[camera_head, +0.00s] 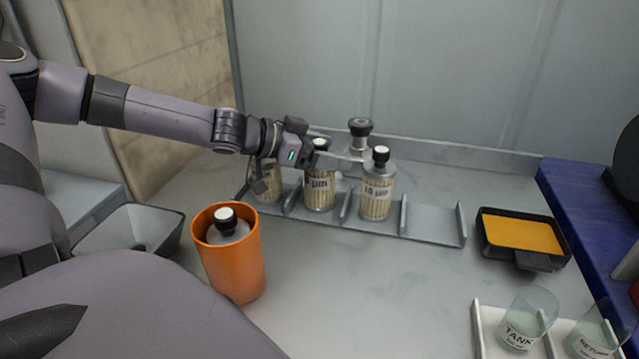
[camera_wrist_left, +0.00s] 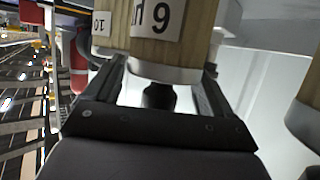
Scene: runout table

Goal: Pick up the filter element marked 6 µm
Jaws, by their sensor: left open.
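The filter element marked 6 (camera_wrist_left: 166,45) shows upside down in the left wrist view, with a pleated tan body and a dark cap. In the head view it appears to be the middle element (camera_head: 320,192) in the grey rack; its label there is partly hidden, with only "µm" readable. My left gripper (camera_head: 335,160) is open at the top of this element. In the left wrist view its fingers (camera_wrist_left: 160,76) stand on either side of the cap, with light gaps between. My right gripper is not in view.
Similar elements stand left (camera_head: 266,182) and right (camera_head: 377,198) in the rack (camera_head: 435,230). An orange cup (camera_head: 236,268) with a capped item, a grey tray (camera_head: 130,225), a yellow-filled black tray (camera_head: 520,235) and labelled jars (camera_head: 525,318) surround clear bench.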

